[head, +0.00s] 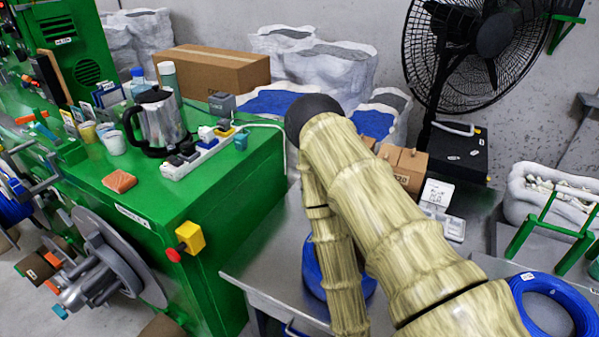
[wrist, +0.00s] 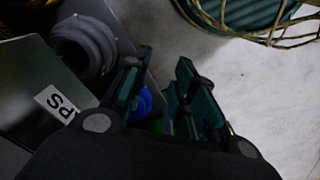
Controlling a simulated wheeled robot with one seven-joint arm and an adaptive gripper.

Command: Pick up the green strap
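I cannot pick out a green strap for certain in either view. In the wrist view a small green patch (wrist: 155,126) shows low between the fingers, below a bright blue thing (wrist: 145,101); both are too small and dark to name. My gripper (wrist: 160,75) shows in the wrist view with its two dark, teal-padded fingers apart, and I see nothing held between them. In the head view my arm, in a tan sleeve, covers the middle of the metal table, and my gripper is hidden.
A green machine (head: 200,200) stands left, with a kettle (head: 157,120) and power strip (head: 200,155) on top. A black fan (head: 475,50) stands behind. Green bars (head: 535,222) show right.

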